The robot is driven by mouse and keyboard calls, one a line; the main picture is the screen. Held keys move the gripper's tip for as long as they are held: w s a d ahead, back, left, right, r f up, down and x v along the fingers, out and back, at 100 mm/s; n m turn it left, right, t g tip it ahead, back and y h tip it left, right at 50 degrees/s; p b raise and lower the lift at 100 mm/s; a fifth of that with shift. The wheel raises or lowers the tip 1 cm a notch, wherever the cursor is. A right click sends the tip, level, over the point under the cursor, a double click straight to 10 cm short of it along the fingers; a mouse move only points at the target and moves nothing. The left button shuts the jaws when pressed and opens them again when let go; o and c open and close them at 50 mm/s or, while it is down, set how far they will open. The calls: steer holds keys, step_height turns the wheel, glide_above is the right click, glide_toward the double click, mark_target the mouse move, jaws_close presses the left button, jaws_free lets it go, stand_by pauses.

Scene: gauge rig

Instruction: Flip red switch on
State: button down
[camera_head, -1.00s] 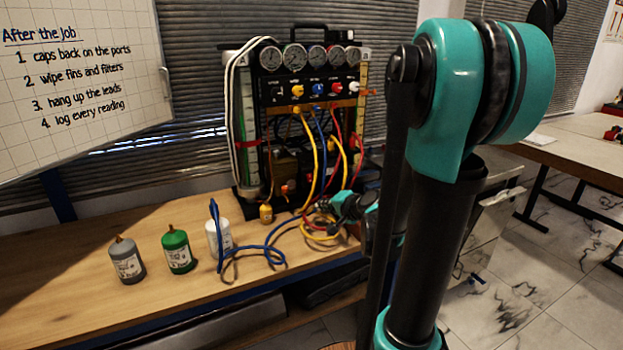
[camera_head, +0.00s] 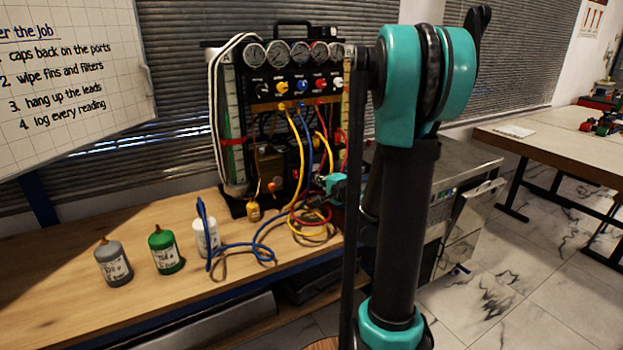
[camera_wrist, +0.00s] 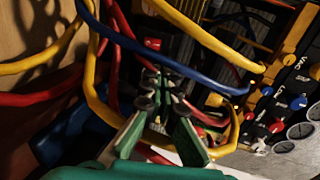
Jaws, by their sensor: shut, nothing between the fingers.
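A small red switch (camera_wrist: 152,43) shows on a dark box behind the hoses in the wrist view. I cannot tell its position, on or off. My gripper (camera_wrist: 158,82) is shut and empty, its green fingers together, with the tips just below the switch in that picture. A gap between tips and switch cannot be judged. In the head view my gripper (camera_head: 320,181) is at the lower right of the gauge rig (camera_head: 292,85), among the hoses. The switch is not clearly seen there.
Yellow hoses (camera_wrist: 205,35), a blue hose (camera_wrist: 165,68) and red hoses loop close around my gripper. Grey, green (camera_head: 166,250) and white (camera_head: 206,236) bottles stand left on the bench (camera_head: 60,262). A metal-topped unit (camera_head: 465,158) stands right of the rig.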

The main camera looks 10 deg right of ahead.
mark_target(296, 171)
steer(key=x, duration=1.2)
steer(key=shift+w+a+f, duration=0.1)
steer(key=shift+w+a, duration=0.05)
steer(key=shift+w, duration=0.1)
steer(key=shift+w+a+g, duration=0.15)
steer(key=shift+w+g, duration=0.3)
steer(key=shift+g, duration=0.05)
steer(key=shift+s+r, duration=0.2)
steer(key=shift+r, duration=0.05)
steer(key=s+d+r, duration=0.3)
steer(key=s+r, duration=0.5)
steer(key=s, duration=0.2)
steer(key=shift+s+d, duration=0.25)
steer(key=shift+f, duration=0.1)
